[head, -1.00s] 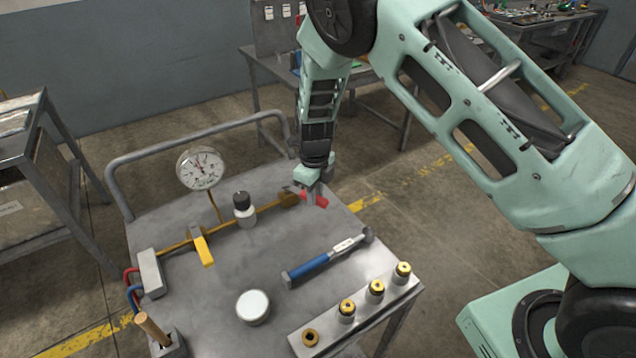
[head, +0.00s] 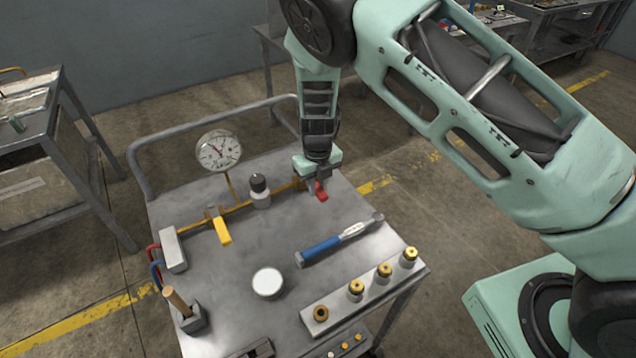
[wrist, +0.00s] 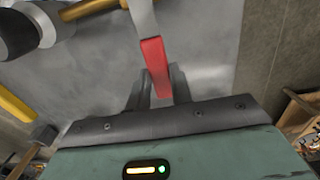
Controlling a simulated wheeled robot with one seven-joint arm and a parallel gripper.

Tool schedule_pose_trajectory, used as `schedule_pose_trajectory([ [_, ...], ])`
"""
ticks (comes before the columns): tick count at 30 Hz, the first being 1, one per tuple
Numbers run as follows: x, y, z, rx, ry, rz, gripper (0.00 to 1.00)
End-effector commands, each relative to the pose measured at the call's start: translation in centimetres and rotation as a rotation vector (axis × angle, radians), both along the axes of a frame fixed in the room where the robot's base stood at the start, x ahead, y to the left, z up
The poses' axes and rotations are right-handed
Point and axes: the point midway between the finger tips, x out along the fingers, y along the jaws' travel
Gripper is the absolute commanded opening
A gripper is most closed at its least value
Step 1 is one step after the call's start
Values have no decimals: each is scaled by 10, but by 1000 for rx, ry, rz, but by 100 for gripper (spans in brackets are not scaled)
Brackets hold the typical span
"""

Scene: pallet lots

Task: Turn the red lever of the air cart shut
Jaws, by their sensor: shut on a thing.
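The air cart (head: 220,285) is a grey metal cart with a brass pipe line along its back. The red lever (head: 322,193) sits at the right end of that line, near the cart's right edge. My gripper (head: 318,188) points down at it from above and is shut on the lever. In the wrist view the red lever (wrist: 156,62) runs between the two dark fingers (wrist: 158,92). Its valve body is mostly hidden behind my gripper in the head view.
A pressure gauge (head: 218,151), a black-capped white fitting (head: 259,190) and a yellow lever (head: 222,231) stand along the pipe. A blue-handled tool (head: 322,249), a white round lid (head: 268,282) and a block with brass fittings (head: 333,306) lie in front.

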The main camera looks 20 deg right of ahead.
Motion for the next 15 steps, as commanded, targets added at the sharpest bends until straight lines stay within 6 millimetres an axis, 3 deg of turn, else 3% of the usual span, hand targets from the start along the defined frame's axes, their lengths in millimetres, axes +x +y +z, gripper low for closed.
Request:
schedule_pose_trajectory([
  [7, 1, 2, 1, 4, -4, -5, 0],
  [8, 1, 2, 1, 4, -4, -5, 24],
  [10, 1, 2, 1, 4, -4, -4, 44],
  [15, 1, 2, 1, 3, -2, -3, 44],
])
